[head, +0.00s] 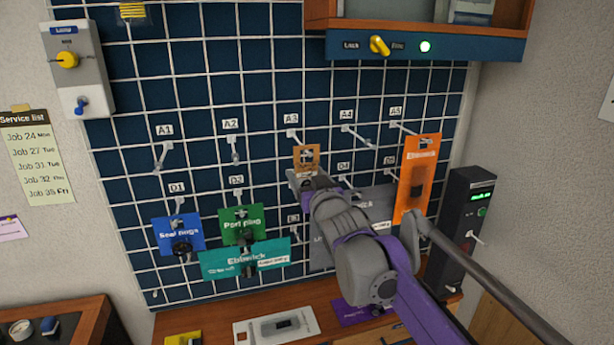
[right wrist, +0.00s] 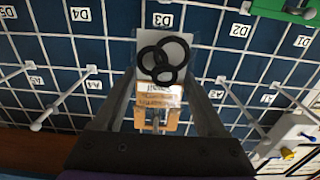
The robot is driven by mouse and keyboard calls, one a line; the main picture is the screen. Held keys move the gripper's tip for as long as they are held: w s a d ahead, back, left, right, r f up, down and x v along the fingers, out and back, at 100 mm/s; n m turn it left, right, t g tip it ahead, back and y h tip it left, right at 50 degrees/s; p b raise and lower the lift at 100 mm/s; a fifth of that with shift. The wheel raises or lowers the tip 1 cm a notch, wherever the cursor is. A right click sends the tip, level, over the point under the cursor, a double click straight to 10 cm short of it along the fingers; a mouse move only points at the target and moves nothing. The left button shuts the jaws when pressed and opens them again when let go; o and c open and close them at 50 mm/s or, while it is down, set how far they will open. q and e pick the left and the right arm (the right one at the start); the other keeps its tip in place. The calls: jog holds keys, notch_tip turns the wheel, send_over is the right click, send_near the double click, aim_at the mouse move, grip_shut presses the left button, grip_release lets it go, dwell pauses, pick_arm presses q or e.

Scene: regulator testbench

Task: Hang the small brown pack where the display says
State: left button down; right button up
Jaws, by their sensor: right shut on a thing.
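The small brown pack (head: 306,154) is at the wall grid just below the A3 label in the head view. My right gripper (head: 304,180) is shut on it. In the right wrist view the pack shows its orange-brown header (right wrist: 160,98) and a clear bag with black rings (right wrist: 163,60), between the fingers (right wrist: 158,112). The A3 hook (head: 294,136) runs down to the pack's header; I cannot tell whether it passes through the hole. A black box with a small green-lit display (head: 481,196) stands at the right; its text is too small to read. My left gripper is not in view.
Hooks A1 (head: 162,156), A2 (head: 235,152) and A4 (head: 358,136) are empty. A large orange pack (head: 416,170) hangs under A5. Blue (head: 172,228), green (head: 236,225) and teal (head: 222,263) packs hang lower left. A shelf unit (head: 460,44) overhangs the upper right.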

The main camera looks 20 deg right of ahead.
jog(key=o, duration=1.4)
jog(key=s, duration=1.1)
jog(key=s+f+g, duration=0.6)
jog(key=s+f, duration=0.7)
jog(key=f, duration=0.4)
jog(key=s+f+g, duration=0.6)
jog(key=s+f, duration=0.7)
jog(key=f, duration=0.5)
jog(key=shift+s+d+g+h+p, duration=0.2)
jog(key=shift+s+g+h+p, duration=0.1)
jog(key=shift+s+p, duration=0.1)
jog(key=shift+r, duration=0.1)
